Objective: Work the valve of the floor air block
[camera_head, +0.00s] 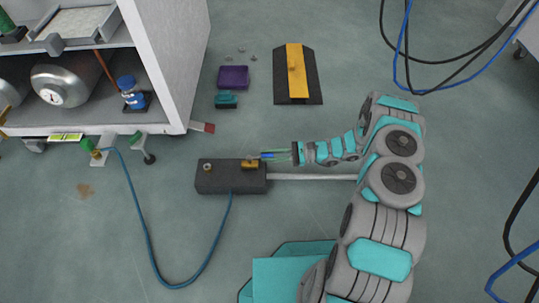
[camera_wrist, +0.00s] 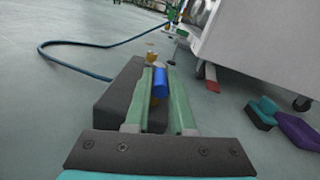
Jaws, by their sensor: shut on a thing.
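The floor air block (camera_head: 218,181) is a dark grey box on the floor, left of my arm. It also shows in the wrist view (camera_wrist: 118,100). My gripper (camera_head: 270,156) reaches in from the right at the valve. In the wrist view its green fingers (camera_wrist: 161,88) are shut on the blue valve handle (camera_wrist: 160,84). The fingers partly hide the valve body.
A blue hose (camera_head: 150,235) loops from the block to the white cabinet (camera_head: 170,60). A grey pipe (camera_head: 310,177) runs right from the block. A purple box (camera_head: 233,77), a teal piece (camera_head: 226,100) and a black-yellow ramp (camera_head: 294,75) lie behind. Cables (camera_head: 410,60) hang at the right.

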